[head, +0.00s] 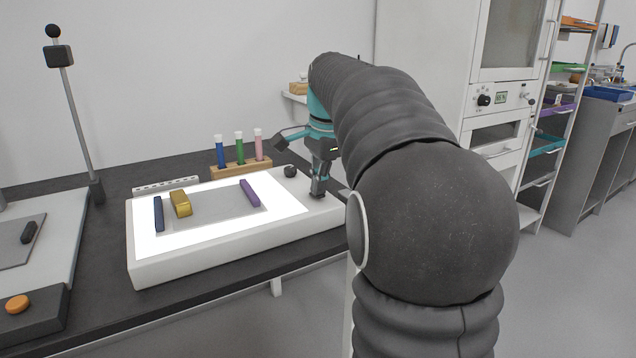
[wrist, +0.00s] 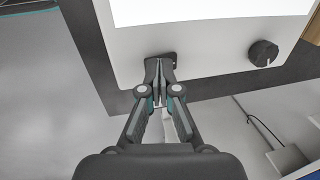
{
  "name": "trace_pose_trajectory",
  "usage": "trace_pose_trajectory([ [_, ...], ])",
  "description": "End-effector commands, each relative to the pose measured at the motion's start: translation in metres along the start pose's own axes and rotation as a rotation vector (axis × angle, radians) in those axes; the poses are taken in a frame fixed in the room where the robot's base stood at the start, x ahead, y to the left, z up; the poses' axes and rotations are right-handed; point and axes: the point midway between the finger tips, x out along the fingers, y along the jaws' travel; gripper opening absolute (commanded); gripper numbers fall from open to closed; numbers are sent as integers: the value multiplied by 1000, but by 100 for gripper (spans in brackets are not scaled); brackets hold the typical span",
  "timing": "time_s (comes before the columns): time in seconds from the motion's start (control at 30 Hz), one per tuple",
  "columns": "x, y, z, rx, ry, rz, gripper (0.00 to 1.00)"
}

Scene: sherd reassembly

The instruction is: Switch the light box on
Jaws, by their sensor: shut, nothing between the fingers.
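The light box (head: 135,262) is a low white box on the dark bench, and its top panel (head: 287,204) glows bright white. My gripper (head: 317,194) points down at the box's right end, with its fingers shut and empty. In the wrist view the fingertips (wrist: 159,72) are over a small dark switch plate (wrist: 173,57) on the white rim, partly hiding it. I cannot tell if they touch it. A black round knob (wrist: 264,53) sits on the same rim, and it also shows in the head view (head: 290,171).
Behind the box are a wooden rack (head: 232,169) with coloured tubes and a white ruler-like strip (head: 165,184). A lamp-like stand (head: 80,125) rises at left.

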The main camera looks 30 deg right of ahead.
Motion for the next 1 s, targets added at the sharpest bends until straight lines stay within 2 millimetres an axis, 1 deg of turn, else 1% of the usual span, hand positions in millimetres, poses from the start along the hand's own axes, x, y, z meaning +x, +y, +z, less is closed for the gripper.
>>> trace_pose_trajectory([
  [0.13,-1,0,0,0,0,0,0],
  [0.27,-9,-3,0,0,0,0,0],
  [0.43,-30,-10,0,-2,0,-2,0],
  [0.5,-43,-14,1,-3,1,-3,0],
  [0.57,-49,-18,0,-3,1,-2,0],
  [0.8,-88,-32,0,-3,1,-3,0],
  [1.0,-113,-41,0,-2,1,-2,0],
])
